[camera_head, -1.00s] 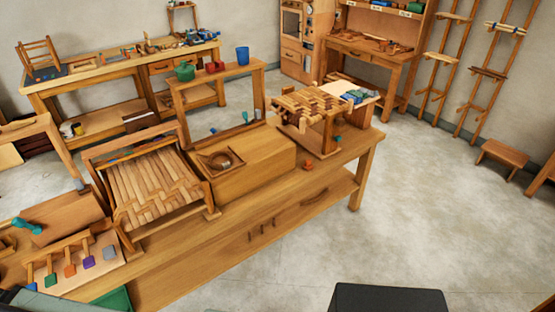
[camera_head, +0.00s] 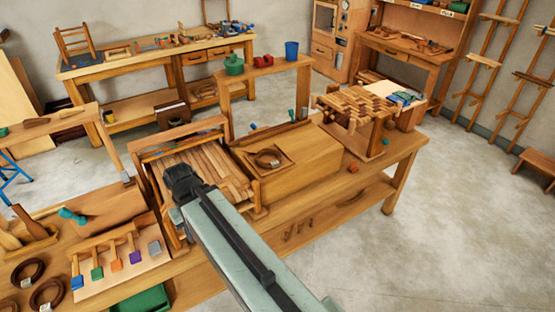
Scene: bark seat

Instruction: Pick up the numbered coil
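Two dark brown coils, one (camera_head: 38,267) behind the other (camera_head: 60,290), lie at the lower left on the long workbench (camera_head: 330,200). Each carries a small pale tag; any number on it is too small to read. My arm reaches up from the bottom of the view. My dark gripper (camera_head: 178,170) appears over the woven bark seat frame, apart from all the coils. Its fingers are not clear.
A rack of coloured tags (camera_head: 118,262) stands beside the tagged coils. The woven seat frame (camera_head: 200,160) and a small woven stool (camera_head: 365,105) also stand on the bench. A green bin (camera_head: 143,300) is at the bottom. Open floor (camera_head: 450,230) lies to the right.

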